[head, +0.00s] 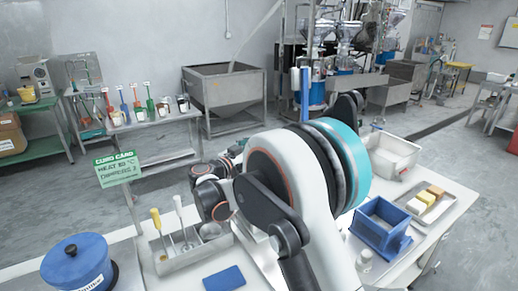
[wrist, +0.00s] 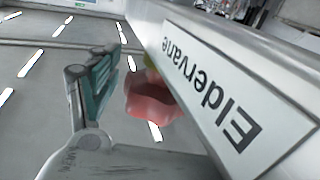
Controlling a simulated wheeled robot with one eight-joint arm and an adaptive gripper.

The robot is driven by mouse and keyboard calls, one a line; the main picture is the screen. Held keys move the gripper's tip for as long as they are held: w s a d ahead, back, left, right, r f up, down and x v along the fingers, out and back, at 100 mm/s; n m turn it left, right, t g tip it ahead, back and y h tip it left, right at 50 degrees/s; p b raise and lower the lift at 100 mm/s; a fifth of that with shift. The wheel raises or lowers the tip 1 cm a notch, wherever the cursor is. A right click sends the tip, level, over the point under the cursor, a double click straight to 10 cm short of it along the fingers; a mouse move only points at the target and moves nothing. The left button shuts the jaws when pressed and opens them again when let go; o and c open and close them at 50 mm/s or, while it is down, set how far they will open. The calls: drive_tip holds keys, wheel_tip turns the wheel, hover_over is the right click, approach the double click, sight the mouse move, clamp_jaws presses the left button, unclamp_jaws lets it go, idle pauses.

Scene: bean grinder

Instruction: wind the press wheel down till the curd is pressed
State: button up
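In the wrist view, one finger of my gripper (wrist: 105,90), with a teal pad, shows at the left. The other finger is not visible. A blurred pinkish-red rounded piece (wrist: 152,104) lies just right of the finger; I cannot tell what it is or whether it is held. A grey metal bar (wrist: 190,60) with a white label reading "Eldervane" (wrist: 225,85) crosses close by on the right. In the head view, my white arm covers the middle of the table and hides my gripper. I cannot make out the press wheel or the curd.
On the white table are a blue lidded pot (head: 76,265), a tool tray (head: 190,252), a blue cloth (head: 224,279), a blue box (head: 380,226), a white basin (head: 390,158) and a tray with coloured blocks (head: 448,205). A green curd card (head: 117,170) stands at the back left.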

drive_tip(key=v, duration=1.2)
